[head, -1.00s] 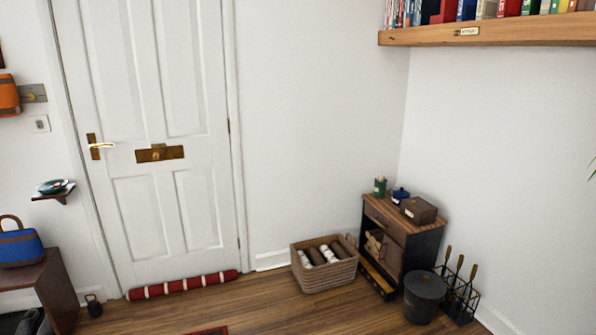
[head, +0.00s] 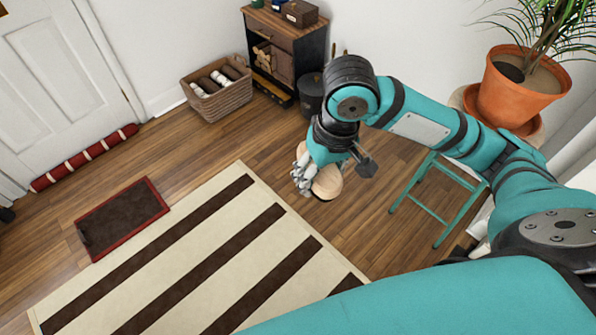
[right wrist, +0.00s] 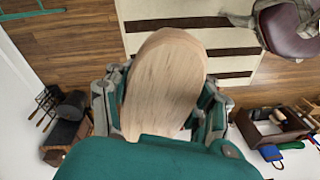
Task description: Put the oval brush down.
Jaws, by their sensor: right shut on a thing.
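The oval brush (right wrist: 166,85) fills the middle of the right wrist view, a pale wooden oval back. My right gripper (right wrist: 165,105) is shut on it, with a finger on each side. In the head view the brush (head: 327,183) shows partly below my right gripper (head: 318,178), held in the air above the wooden floor near the striped rug. Its bristle side is hidden. My left gripper is not in view.
A striped rug (head: 190,262) lies on the floor (head: 385,230). A teal stand (head: 430,205) and a potted plant (head: 520,85) are at right. A wicker basket (head: 220,98), a small cabinet (head: 287,52) and a dark bucket (head: 310,95) stand at the back. A brown doormat (head: 121,218) lies at left.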

